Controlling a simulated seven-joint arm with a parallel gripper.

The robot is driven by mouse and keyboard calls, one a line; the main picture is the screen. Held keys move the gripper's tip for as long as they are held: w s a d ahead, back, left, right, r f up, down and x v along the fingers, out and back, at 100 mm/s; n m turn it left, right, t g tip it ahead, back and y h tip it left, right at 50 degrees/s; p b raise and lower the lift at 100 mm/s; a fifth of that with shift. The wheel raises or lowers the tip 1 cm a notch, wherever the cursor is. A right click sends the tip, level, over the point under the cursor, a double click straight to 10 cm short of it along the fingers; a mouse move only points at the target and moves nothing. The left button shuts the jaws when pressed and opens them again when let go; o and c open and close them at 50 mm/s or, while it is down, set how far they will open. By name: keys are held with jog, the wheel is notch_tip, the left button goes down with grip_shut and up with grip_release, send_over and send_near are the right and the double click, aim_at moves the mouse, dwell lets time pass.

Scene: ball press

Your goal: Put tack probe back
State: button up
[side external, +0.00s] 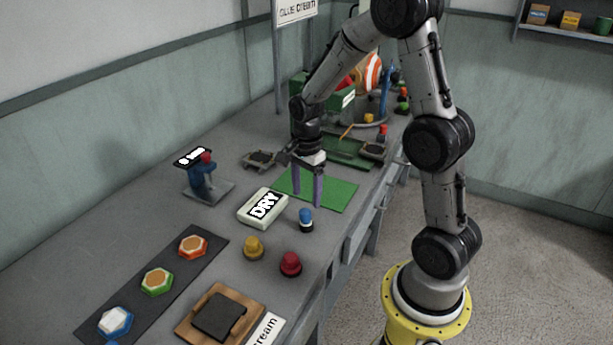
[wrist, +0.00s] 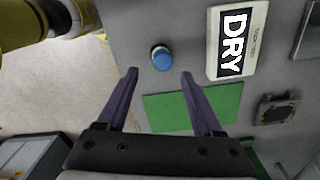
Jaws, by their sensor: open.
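A small upright piece with a blue top and a pale, dark-banded lower part (side external: 306,218) stands on the grey bench; I cannot tell for sure that it is the tack probe. It also shows in the wrist view (wrist: 161,58), just beyond my fingertips and roughly centred between them. My gripper (side external: 307,204) points down with its purple fingers spread and nothing between them. Its open fingers also show in the wrist view (wrist: 160,73). A white block marked DRY (side external: 262,208) lies left of the blue-topped piece, apart from it. A green mat (side external: 335,193) lies behind.
A yellow knob (side external: 254,248) and a red knob (side external: 291,264) stand in front. A blue stand with a red top (side external: 201,178) is at the left. A dark strip (side external: 136,310) holds three hexagonal pieces. A wooden tray (side external: 182,331) lies near the front edge.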

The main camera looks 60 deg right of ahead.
aim_at(306, 212)
jog(key=s+a+r+n+t, duration=0.1)
jog(key=s+a+r+n, duration=0.3)
jog(key=r, duration=0.3)
jog(key=s+a+r+n+t, duration=0.2)
jog(key=s+a+r+n, duration=0.1)
jog(key=r+n, duration=0.35)
jog(key=s+a+r+n+t, duration=0.2)
jog(key=s+a+n, duration=0.3)
jog(key=s+n, duration=0.4)
jog(key=shift+r+n+t, duration=0.3)
jog(key=shift+r+n, duration=0.15)
jog(key=shift+n, duration=0.3)
dwell(0.8)
jog(key=o, duration=0.5)
